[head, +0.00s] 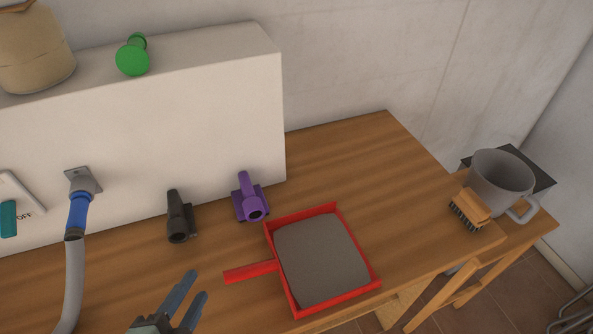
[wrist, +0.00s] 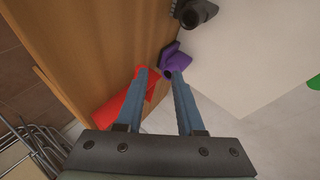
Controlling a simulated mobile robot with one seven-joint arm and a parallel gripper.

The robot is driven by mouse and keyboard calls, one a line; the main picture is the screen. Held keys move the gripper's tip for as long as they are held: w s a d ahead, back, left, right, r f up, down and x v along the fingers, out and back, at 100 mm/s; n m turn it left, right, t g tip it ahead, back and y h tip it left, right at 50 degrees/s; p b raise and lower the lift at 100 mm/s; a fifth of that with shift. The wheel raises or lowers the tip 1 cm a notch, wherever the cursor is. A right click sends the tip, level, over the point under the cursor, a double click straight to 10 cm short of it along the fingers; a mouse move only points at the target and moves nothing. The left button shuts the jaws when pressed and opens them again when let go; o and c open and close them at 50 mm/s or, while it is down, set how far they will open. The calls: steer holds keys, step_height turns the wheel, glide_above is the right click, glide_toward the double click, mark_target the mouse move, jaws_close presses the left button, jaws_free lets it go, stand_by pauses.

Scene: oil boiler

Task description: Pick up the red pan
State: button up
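The red pan (head: 340,300) lies on the wooden table in the head view. It is a shallow square tray with a grey inside, and its red handle (head: 250,271) points left. My gripper (head: 197,284) is left of the handle tip and apart from it in the head view. Its two fingers are open with nothing held between them. In the wrist view the gripper (wrist: 154,72) is also open, and part of the red pan (wrist: 107,112) shows beside and behind the left finger. The rest of the pan is hidden there or out of frame.
A purple nozzle (head: 250,197) and a black nozzle (head: 179,217) stand behind the pan along the white boiler panel (head: 200,115). A grey hose (head: 71,285) hangs at left. A brush (head: 470,208) and grey mug (head: 499,181) are at right.

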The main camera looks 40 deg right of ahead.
mark_target(242, 276)
steer(key=s+m+g+h+p, duration=0.1)
steer(key=s+m+g+p, duration=0.15)
steer(key=s, duration=0.25)
steer(key=shift+m, duration=0.55)
steer(key=p+x, duration=0.1)
steer(key=x, duration=0.3)
steer(key=p+x, duration=0.1)
steer(key=x, duration=0.3)
steer(key=d+r+p+x, duration=0.1)
steer(key=x, duration=0.3)
steer(key=shift+w+d+f, duration=0.15)
steer(key=shift+w+d, duration=0.05)
steer(key=shift+w, duration=0.05)
steer(key=shift+t, duration=0.25)
jaws_close()
